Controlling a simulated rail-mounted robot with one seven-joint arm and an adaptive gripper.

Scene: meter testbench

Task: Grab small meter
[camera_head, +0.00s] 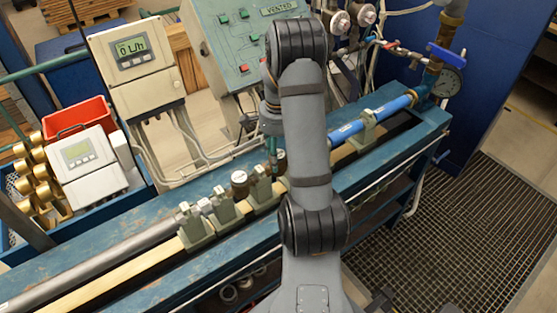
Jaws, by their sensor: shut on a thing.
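My gripper (273,148) points down over the pipe run on the blue bench, partly hidden behind my forearm. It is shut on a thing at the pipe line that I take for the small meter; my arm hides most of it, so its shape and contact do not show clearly. A small round meter with a white face and dark rim (239,178) sits in the line just left of my gripper, apart from it.
Grey-green clamps (192,222) hold the pipe on the blue bench (90,268). A blue pipe section (345,132) runs right to a gauge (446,82). A flow display (131,52), a green control panel (240,45) and a red bin (78,117) stand behind.

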